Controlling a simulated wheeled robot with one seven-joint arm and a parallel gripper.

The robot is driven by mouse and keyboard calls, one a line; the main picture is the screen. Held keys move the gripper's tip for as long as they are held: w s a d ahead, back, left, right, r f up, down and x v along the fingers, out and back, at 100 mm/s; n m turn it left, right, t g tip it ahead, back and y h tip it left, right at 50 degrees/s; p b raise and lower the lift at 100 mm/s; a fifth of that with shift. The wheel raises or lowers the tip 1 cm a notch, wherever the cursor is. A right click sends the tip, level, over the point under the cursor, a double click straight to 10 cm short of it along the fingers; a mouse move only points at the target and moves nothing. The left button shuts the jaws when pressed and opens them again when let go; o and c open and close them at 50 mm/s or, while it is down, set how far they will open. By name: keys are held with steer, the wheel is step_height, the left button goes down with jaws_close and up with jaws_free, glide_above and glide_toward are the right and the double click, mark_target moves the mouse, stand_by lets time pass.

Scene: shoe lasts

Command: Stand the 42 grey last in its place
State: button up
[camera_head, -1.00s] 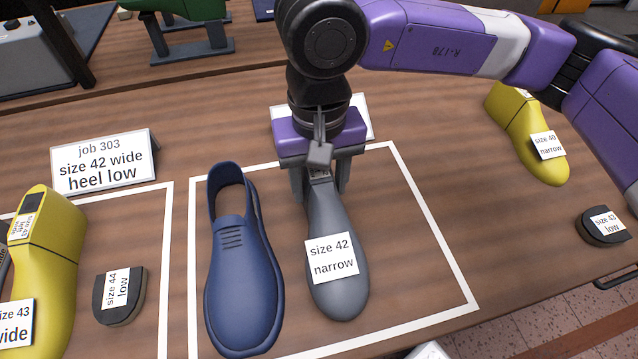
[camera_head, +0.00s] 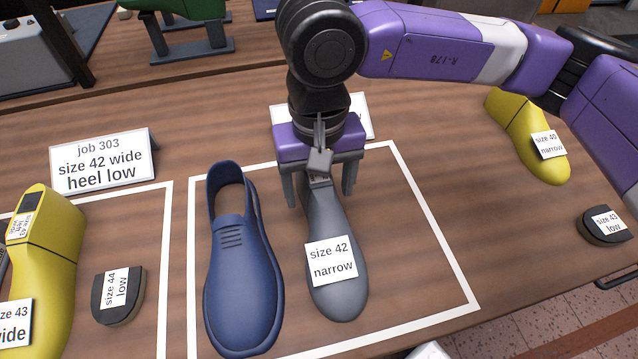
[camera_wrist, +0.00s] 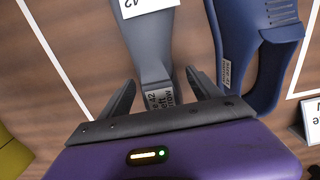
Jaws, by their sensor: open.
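The grey last (camera_head: 336,222), labelled size 42 narrow, stands on the table inside a white-outlined area, toe toward the front edge. It also shows in the wrist view (camera_wrist: 150,45). A blue shoe (camera_head: 241,275) stands just left of it, apart from it, in the same outline. My gripper (camera_head: 321,190) is open above the heel end of the grey last. In the wrist view its two fingers (camera_wrist: 160,92) stand on either side of the heel end, with gaps between. A white card (camera_head: 362,112) behind my gripper is mostly hidden.
A card (camera_head: 103,162) reads job 303, size 42 wide, heel low. A yellow last (camera_head: 50,250) and a size 44 low heel piece (camera_head: 119,293) lie at left. A yellow narrow last (camera_head: 530,135) and a size 43 low heel piece (camera_head: 604,225) are at right. Table right of the grey last is clear.

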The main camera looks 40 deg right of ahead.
step_height(320, 180, up, 12)
steer(key=shift+r, duration=0.15)
stand_by(0.3)
step_height(320, 180, up, 4)
steer(key=shift+r+p, duration=0.2)
steer(key=shift+p, duration=0.75)
steer(key=shift+s, duration=0.1)
steer(key=s+a+b, duration=0.3)
steer(key=s+a, duration=0.1)
steer(key=s, duration=0.6)
steer(key=s+a+b, duration=0.3)
steer(key=s+a, duration=0.1)
steer(key=s, duration=0.6)
steer(key=shift+a+b, duration=0.2)
steer(key=shift+b, duration=0.2)
steer(key=shift+s, duration=0.1)
